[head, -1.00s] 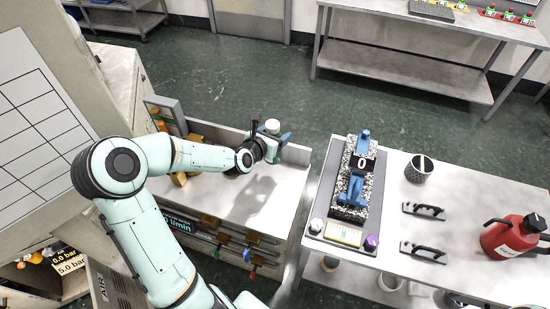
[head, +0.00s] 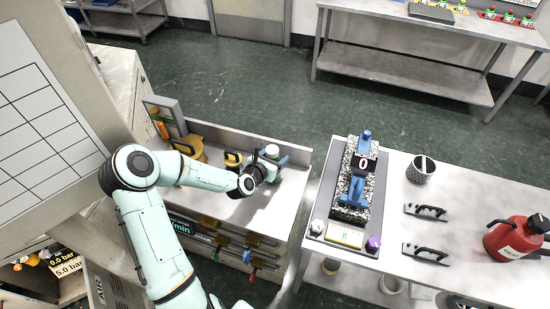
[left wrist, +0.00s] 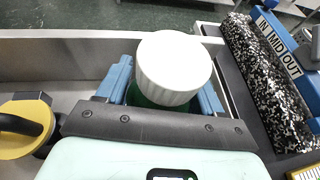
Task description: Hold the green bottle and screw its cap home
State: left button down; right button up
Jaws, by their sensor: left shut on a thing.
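The green bottle (left wrist: 150,98) with its white ribbed cap (left wrist: 173,65) is between the blue fingers of my left gripper (left wrist: 165,95) in the left wrist view. The gripper is shut on the bottle, below the cap. In the head view the white cap (head: 272,151) shows at the end of my left arm, and my left gripper (head: 270,166) is over the right part of the grey bench. The cap sits on top of the bottle; how tightly cannot be told. Most of the bottle is hidden by the gripper. My right gripper is not in view.
The grey bench (head: 290,200) has a raised back edge and yellow fittings (head: 190,148) at its left. A table (head: 440,180) stands to the right with a speckled block and blue clamps (head: 354,188), a cup (head: 421,170) and a red can (head: 512,236). Green floor lies between.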

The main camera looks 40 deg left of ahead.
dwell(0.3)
pick_arm(q)
jog(key=shift+f, duration=0.2)
jog(key=c, duration=0.6)
grip_release()
jog(key=shift+f, duration=0.15)
jog(key=o, duration=0.4)
jog(key=shift+s, duration=0.1)
jog(key=shift+o, duration=0.2)
